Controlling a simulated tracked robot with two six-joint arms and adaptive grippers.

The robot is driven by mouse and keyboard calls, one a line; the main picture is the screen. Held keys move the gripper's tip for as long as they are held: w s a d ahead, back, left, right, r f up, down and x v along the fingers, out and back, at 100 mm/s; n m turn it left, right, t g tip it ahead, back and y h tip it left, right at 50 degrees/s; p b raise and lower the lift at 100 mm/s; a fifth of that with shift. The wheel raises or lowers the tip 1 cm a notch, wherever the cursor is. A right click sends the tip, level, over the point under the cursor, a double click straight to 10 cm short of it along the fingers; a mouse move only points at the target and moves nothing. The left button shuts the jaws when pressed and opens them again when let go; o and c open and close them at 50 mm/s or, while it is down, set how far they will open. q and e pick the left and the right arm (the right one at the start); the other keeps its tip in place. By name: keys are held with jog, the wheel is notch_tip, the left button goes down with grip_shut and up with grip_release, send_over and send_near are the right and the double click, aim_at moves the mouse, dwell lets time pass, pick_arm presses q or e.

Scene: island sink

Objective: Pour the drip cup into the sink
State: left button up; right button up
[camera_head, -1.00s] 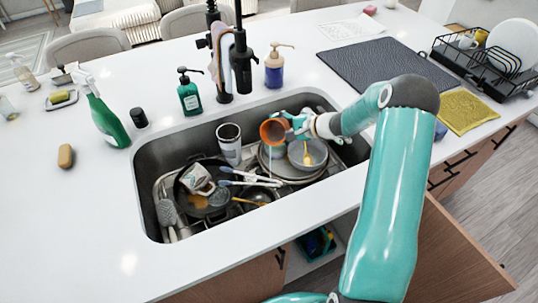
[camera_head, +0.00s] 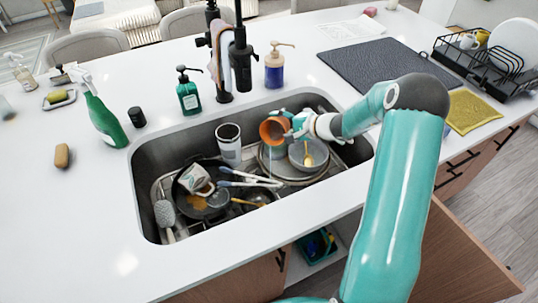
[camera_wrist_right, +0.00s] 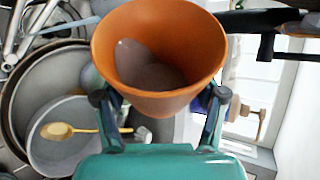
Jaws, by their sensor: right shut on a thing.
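The drip cup, an orange-brown cup (camera_head: 270,132), is held tilted above the right part of the sink (camera_head: 146,190). My right gripper (camera_head: 292,127) is shut on it from the right. In the right wrist view the cup (camera_wrist_right: 205,50) sits between the fingers of the gripper (camera_wrist_right: 158,98), with its mouth in sight. A grey-brown content (camera_wrist_right: 145,68) shows inside it. A thin greyish streak shows below the cup in the head view; I cannot tell for sure whether it is falling liquid. My left gripper is not in view.
The sink holds a pan (camera_head: 205,208), a grey bowl (camera_head: 318,150) with a yellow spoon, a tumbler (camera_head: 229,140), brushes and plates. A black faucet (camera_head: 222,70) and soap bottles stand behind. A drying mat (camera_head: 375,62) and dish rack (camera_head: 490,65) are at right.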

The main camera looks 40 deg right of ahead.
jog(key=shift+r+b, duration=0.15)
jog(key=shift+b, duration=0.4)
jog(key=shift+s+a+r+n+h+b, duration=0.1)
jog(key=shift+a+n+h+b, duration=0.1)
jog(key=shift+n+h+b, duration=0.15)
jog(key=shift+a, duration=0.1)
jog(key=shift+s+a+r+n+t+b, duration=0.25)
jog(key=shift+a+t+b, duration=0.15)
jog(key=shift+b, duration=0.7)
jog(key=shift+r+h, duration=0.1)
jog(key=shift+h, duration=0.15)
